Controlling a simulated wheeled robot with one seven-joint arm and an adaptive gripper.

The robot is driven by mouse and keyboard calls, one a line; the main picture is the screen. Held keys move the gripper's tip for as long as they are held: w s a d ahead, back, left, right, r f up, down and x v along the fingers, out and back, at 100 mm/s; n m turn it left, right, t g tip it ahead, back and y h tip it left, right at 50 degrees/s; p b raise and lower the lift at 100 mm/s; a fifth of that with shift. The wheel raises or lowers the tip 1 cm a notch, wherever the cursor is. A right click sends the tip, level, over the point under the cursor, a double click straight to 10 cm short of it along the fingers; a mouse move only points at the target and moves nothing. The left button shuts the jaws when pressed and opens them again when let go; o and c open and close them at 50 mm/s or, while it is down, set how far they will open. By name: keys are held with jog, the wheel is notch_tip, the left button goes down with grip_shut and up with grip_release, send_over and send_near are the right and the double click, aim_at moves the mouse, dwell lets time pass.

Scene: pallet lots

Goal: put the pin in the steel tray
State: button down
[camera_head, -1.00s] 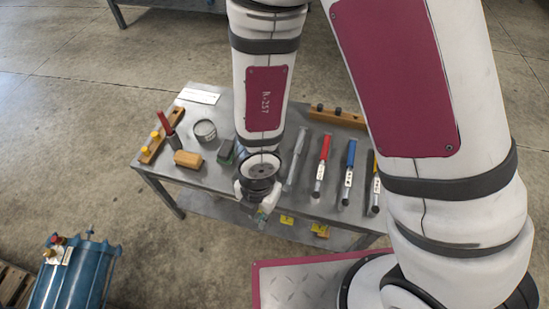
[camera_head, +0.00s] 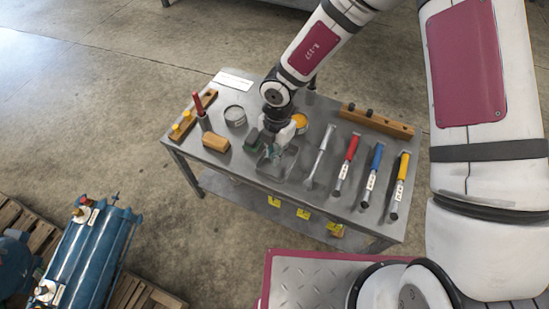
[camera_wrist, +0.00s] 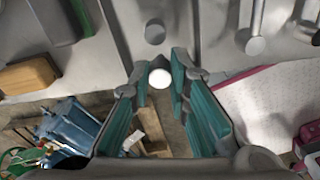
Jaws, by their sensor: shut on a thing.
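My gripper (camera_head: 272,152) is over the steel tray (camera_head: 291,161), a shallow grey tray near the front edge of the workbench. In the wrist view, the teal fingers (camera_wrist: 160,80) are shut on the pin (camera_wrist: 159,78), which shows as a pale round end between the fingertips. The rest of the pin is hidden, and I cannot make it out in the head view. The tray floor (camera_wrist: 175,18) shows beyond the fingertips, with a grey round spot on it. I cannot tell whether the pin touches the tray.
A dark green block (camera_head: 252,142) is beside the tray on the left, with a wooden block (camera_head: 215,142) farther left. A grey tin (camera_head: 235,116) and an orange-filled tin (camera_head: 300,122) stand behind. Several handled tools, including a red one (camera_head: 347,164), lie to the right.

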jog(key=shift+f+b, duration=0.7)
jog(key=shift+f, duration=0.95)
jog(key=shift+f, duration=0.1)
jog(key=c, duration=1.5)
grip_release()
jog(key=r+p, duration=0.1)
jog(key=r, duration=0.3)
jog(key=r+p, duration=0.2)
jog(key=r, duration=0.2)
jog(key=r+p, duration=0.1)
jog(key=r, duration=0.3)
jog(key=shift+w+d+r+p, duration=0.1)
jog(key=shift+w+d+p, duration=0.2)
jog(key=shift+p, duration=0.1)
jog(key=shift+w, duration=0.1)
